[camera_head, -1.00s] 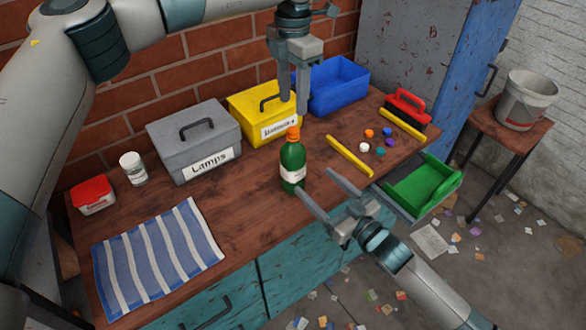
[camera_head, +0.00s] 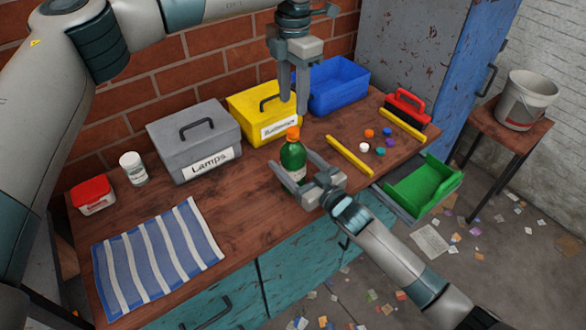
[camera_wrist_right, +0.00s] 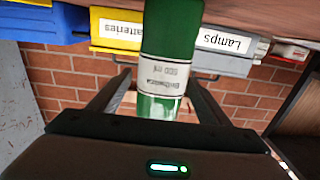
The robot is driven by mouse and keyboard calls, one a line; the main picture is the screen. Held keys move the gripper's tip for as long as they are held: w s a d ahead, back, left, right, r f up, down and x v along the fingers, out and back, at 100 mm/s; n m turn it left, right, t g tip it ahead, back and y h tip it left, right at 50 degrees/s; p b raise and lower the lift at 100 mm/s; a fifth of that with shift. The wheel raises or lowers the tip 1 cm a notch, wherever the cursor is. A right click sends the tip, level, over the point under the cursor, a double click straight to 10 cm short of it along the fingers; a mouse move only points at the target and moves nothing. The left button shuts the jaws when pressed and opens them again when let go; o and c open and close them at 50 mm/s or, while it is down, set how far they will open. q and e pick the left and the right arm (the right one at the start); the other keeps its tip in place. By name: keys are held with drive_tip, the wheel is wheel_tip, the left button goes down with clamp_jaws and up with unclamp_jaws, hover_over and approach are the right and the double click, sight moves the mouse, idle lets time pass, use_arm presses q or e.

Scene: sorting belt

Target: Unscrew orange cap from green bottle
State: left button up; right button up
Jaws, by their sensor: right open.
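The green bottle (camera_head: 292,155) stands upright on the wooden table, with the orange cap (camera_head: 292,132) on its top. My right gripper (camera_head: 291,160) is open, with one finger on each side of the bottle. In the right wrist view the bottle (camera_wrist_right: 172,30) and its white label lie between the two fingers (camera_wrist_right: 157,85), and the cap is out of that picture. My left gripper (camera_head: 294,106) points down above the cap, with a gap between its fingers and nothing in them.
Behind the bottle stand a grey Lamps box (camera_head: 195,140), a yellow Batteries box (camera_head: 265,112) and a blue bin (camera_head: 340,88). A yellow bar (camera_head: 349,156) and several loose caps (camera_head: 380,151) lie to the right. A striped cloth (camera_head: 155,255) covers the front left.

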sight(293, 129)
clamp_jaws()
use_arm(q)
drive_tip(key=m, duration=1.3)
drive_tip(key=shift+m, duration=0.4)
drive_tip(key=m, duration=1.3)
drive_tip(key=shift+f, duration=0.1)
drive_tip(key=shift+f, duration=3.9)
